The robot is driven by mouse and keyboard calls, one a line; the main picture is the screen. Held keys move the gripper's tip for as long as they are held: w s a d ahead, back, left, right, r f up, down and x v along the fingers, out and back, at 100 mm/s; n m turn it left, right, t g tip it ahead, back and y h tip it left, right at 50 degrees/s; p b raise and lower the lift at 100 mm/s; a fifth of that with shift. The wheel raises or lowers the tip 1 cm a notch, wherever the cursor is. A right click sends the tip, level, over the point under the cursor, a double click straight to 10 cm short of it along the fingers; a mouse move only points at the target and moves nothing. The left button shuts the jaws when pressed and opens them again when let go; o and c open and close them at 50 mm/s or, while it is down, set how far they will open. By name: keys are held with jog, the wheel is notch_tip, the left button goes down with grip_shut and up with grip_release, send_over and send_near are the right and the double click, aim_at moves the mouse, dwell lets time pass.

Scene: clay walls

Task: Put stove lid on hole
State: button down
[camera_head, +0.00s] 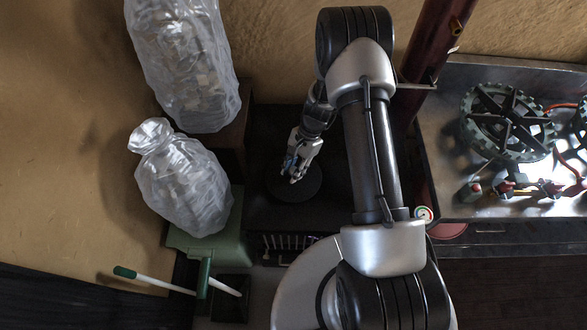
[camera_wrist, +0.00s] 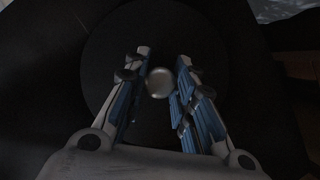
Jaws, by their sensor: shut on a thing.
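The stove lid (camera_head: 308,188) is a dark round disc over the black stove top (camera_head: 262,215), seen from above in the head view. In the wrist view the lid (camera_wrist: 105,45) fills the middle, with a small round metal knob (camera_wrist: 159,82) at its centre. My gripper (camera_head: 292,176) reaches down to the lid; in the wrist view its two fingers (camera_wrist: 160,85) stand on either side of the knob, shut on it. The hole is not visible in either view, and I cannot tell whether the lid rests on the stove or is held just above it.
Two clear plastic bags (camera_head: 182,185) (camera_head: 187,60) stand left of the stove. A green box (camera_head: 215,247) and a white-handled tool (camera_head: 150,280) are at the lower left. A metal table (camera_head: 445,120) with a wheel-like part (camera_head: 507,122) is on the right. A dark red pipe (camera_head: 432,50) rises behind the stove.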

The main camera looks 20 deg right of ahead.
jog(key=shift+f, duration=0.25)
jog(key=c, duration=1.2)
grip_release()
jog(key=shift+c, duration=0.2)
jog(key=v, duration=1.2)
